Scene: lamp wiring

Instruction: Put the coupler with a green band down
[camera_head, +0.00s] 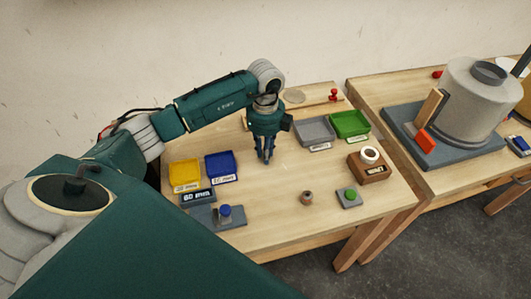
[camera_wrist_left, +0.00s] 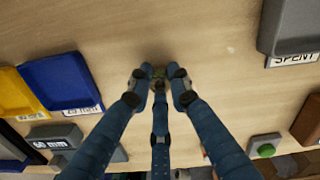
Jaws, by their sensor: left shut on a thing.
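My left gripper (camera_head: 266,158) points down over the middle of the wooden table, its fingers drawn together. In the left wrist view the fingertips (camera_wrist_left: 158,78) close on a small, dark greenish thing (camera_wrist_left: 158,71), which I take to be the coupler with a green band. The fingers cover most of it, and its band is not clear. I cannot tell whether it touches the tabletop. In the head view the fingers hide it. My right gripper is not in view.
Yellow (camera_head: 186,174) and blue (camera_head: 221,166) trays stand left; grey (camera_head: 314,130) and green (camera_head: 350,123) trays stand behind right. A small brownish part (camera_head: 306,197), a green button (camera_head: 350,193) and a wooden block (camera_head: 370,166) are nearer right. Table between is clear.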

